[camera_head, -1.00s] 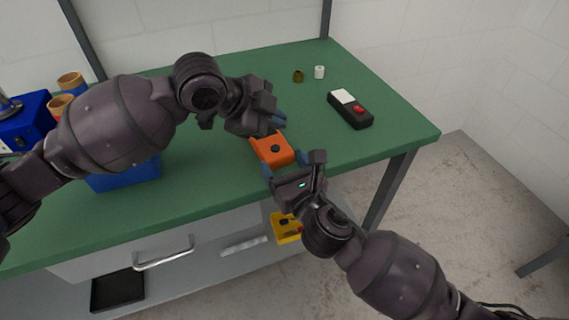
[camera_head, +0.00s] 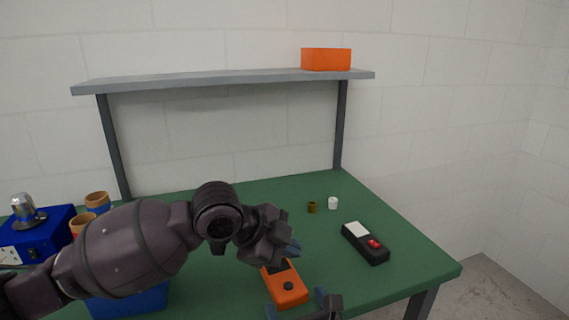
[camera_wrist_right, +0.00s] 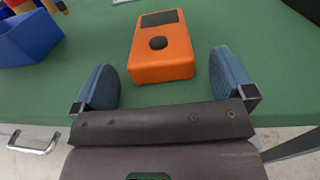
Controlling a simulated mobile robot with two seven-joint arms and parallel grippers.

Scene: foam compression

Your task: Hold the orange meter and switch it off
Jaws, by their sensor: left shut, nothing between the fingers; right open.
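The orange meter (camera_head: 279,283) lies on the green bench, with a dark screen and a round black dial. In the right wrist view the whole meter (camera_wrist_right: 176,66) is upright in the picture, just beyond my right fingertips. My left gripper (camera_head: 291,248) is shut and empty, just above the meter's far end, partly hiding its screen in the head view. My right gripper (camera_head: 296,304) is open at the meter's near end, fingers spread wider than the meter. It also shows in the right wrist view (camera_wrist_right: 163,72), with nothing between its fingers.
A black device (camera_head: 366,244) with a red button lies right of the meter. Small brown (camera_head: 312,207) and white (camera_head: 333,203) cylinders stand behind. A blue bin (camera_wrist_right: 27,38) is at left. A grey shelf (camera_head: 220,80) carries an orange box (camera_head: 326,59).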

